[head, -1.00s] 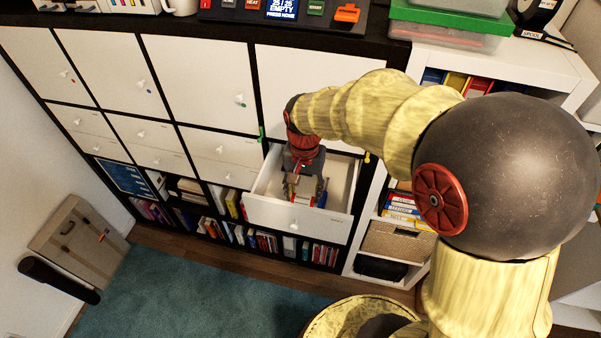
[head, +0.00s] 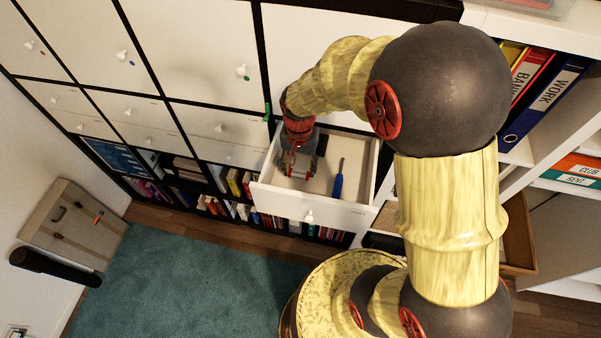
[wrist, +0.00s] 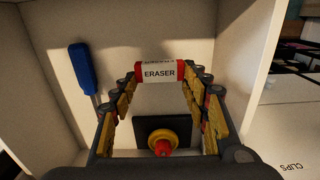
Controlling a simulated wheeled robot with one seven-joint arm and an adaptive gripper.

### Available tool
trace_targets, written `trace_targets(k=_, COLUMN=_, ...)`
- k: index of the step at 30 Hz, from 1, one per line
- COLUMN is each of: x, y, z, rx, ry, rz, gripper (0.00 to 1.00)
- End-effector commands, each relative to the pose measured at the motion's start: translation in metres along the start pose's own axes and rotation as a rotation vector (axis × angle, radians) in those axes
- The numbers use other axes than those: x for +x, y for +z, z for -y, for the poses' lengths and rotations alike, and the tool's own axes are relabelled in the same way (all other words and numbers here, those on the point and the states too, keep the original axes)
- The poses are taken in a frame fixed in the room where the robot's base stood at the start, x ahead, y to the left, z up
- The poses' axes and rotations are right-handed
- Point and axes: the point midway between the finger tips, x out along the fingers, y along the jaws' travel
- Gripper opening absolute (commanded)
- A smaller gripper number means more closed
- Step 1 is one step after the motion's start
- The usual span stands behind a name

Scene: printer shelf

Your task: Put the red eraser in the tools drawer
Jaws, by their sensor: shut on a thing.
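The red eraser (wrist: 159,72), with a white sleeve reading ERASER, sits between the fingertips of my gripper (wrist: 158,80) in the wrist view. My gripper is shut on it. In the head view, my gripper (head: 291,168) points down into the left part of a pulled-out white drawer (head: 309,207). Its bare inner wall also shows in the wrist view (wrist: 225,42). I cannot tell whether the eraser touches the drawer floor. The drawer's label is too small to read in the head view.
A blue-handled screwdriver (head: 339,180) lies in the drawer's right part, apart from my gripper; it also shows in the wrist view (wrist: 82,70). A white front labelled CLIPS (wrist: 291,150) is beside the drawer. Books (head: 240,184) fill the shelves below.

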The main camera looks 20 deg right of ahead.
Motion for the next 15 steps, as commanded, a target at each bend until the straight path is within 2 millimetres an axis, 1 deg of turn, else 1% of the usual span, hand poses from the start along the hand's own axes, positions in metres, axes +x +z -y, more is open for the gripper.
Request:
trace_targets(k=7, x=0.032, y=0.001, z=0.0, rx=0.0, ry=0.001, rz=0.001, gripper=0.23)
trace_targets(k=9, x=0.035, y=0.0, z=0.0, rx=0.0, ry=0.0, rz=0.0, gripper=0.23)
trace_targets(k=15, x=0.034, y=0.0, z=0.0, rx=0.0, ry=0.0, rz=-0.001, gripper=0.23)
